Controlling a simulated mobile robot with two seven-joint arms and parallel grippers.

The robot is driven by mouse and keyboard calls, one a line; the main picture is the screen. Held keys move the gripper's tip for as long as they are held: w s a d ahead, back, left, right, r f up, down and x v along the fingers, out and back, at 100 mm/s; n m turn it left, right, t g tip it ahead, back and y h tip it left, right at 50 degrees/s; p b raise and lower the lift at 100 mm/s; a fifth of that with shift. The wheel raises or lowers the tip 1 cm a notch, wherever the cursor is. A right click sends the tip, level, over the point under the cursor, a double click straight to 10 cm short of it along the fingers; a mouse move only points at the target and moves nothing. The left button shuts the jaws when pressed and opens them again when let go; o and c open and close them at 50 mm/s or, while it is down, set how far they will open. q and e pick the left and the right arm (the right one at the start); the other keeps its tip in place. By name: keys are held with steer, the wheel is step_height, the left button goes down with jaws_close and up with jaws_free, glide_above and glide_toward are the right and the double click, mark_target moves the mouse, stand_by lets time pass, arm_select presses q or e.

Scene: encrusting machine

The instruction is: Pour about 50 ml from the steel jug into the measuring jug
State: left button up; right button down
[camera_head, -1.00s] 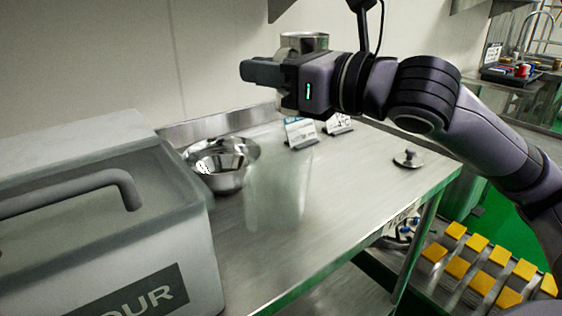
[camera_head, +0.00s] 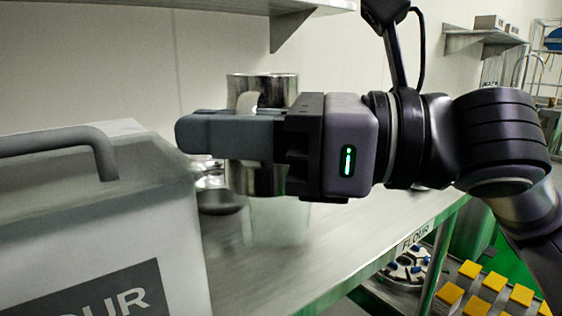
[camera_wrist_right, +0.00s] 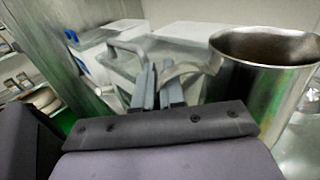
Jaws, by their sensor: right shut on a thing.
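The steel jug (camera_head: 262,88) is a shiny cylinder held upright by my right gripper (camera_head: 190,133). In the right wrist view the steel jug (camera_wrist_right: 262,85) stands at the right, and the gripper fingers (camera_wrist_right: 158,88) are closed around its handle (camera_wrist_right: 190,72). Its contents cannot be made out. The clear measuring jug (camera_head: 278,222) stands on the steel table, faint and see-through. The steel jug appears above it in the head view; the gripper hides its upper part, and its level cannot be read. My left gripper is not in view.
A large flour bin (camera_head: 110,230) stands close at the left. A steel bowl (camera_head: 215,190) behind the gripper is partly hidden. The steel table (camera_head: 340,245) is bare toward its front edge. A wall shelf (camera_head: 285,8) hangs above. Yellow blocks (camera_head: 470,270) lie at the lower right.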

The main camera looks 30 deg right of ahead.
steer(key=shift+w+d+r+p, duration=0.1)
steer(key=shift+w+r+p, duration=0.1)
steer(key=shift+p, duration=0.1)
